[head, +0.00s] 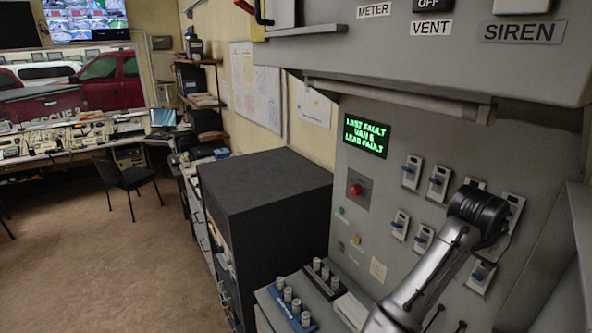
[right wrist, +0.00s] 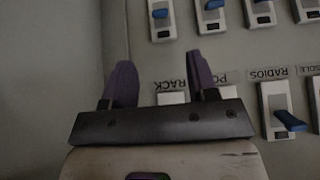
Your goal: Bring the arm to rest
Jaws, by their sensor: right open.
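My right arm (head: 433,272) rises from the bottom of the head view in front of the grey switch panel (head: 385,125). Its dark wrist end covers part of the panel, and the fingers cannot be made out there. In the right wrist view my right gripper (right wrist: 162,80) is open, with two purple fingers apart and nothing between them. The fingertips lie over the panel near labels reading RACK and RADIOS, upside down. A blue-levered switch (right wrist: 277,110) is to the right of the fingers. Whether the fingers touch the panel cannot be told. My left gripper is not in view.
Several blue-levered switches (head: 412,172) line the panel, beside a green-lettered screen (head: 366,135) and a red button (head: 356,189). An overhanging grey cabinet (head: 440,55) is above. A black cabinet (head: 265,190) stands left. Open floor (head: 130,270) and a chair (head: 130,180) lie further left.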

